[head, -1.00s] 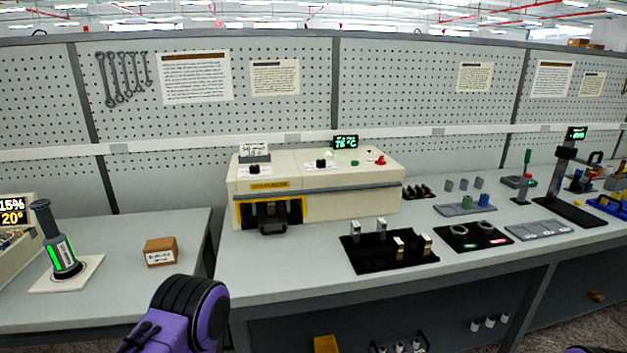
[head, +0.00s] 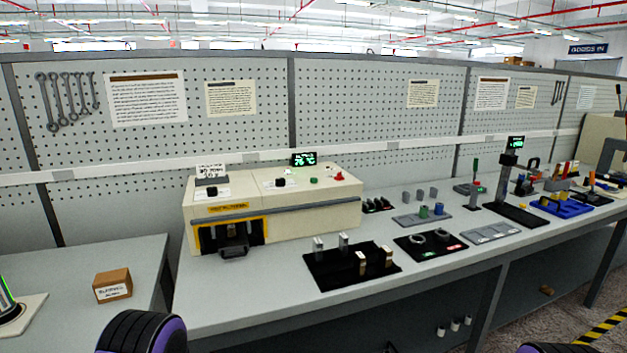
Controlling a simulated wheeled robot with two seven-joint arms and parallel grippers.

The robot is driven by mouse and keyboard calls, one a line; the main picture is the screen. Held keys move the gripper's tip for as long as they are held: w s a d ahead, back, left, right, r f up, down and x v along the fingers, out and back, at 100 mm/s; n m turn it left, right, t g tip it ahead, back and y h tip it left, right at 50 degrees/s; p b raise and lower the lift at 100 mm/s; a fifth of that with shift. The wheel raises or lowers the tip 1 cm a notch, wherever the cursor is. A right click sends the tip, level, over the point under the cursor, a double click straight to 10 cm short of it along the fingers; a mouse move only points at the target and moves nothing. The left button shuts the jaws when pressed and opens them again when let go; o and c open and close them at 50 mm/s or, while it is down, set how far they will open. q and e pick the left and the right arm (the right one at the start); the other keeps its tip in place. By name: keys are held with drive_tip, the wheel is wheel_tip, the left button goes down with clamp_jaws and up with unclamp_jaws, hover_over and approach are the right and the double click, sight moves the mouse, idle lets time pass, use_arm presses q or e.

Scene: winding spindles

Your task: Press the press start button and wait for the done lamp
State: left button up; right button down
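No control readable as the press start button, and no lamp readable as the done lamp, can be picked out at this size. A cream machine (head: 290,207) on the bench has a yellow-framed front opening. On its top are dark knobs, a small green button (head: 314,181) and a red knob (head: 339,176). A green display (head: 303,159) behind it reads about 75 °C. Farther right, a dark upright stand (head: 507,175) carries a small green display (head: 516,142). Only purple and black parts of my arms show at the bottom edge; neither gripper is in view.
Black mats with metal pieces (head: 350,268) and rings (head: 430,246) lie right of the machine. Grey trays and coloured fixtures stand farther along the bench (head: 240,305). A small brown box (head: 113,285) sits on the left table. The bench's front strip is clear.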

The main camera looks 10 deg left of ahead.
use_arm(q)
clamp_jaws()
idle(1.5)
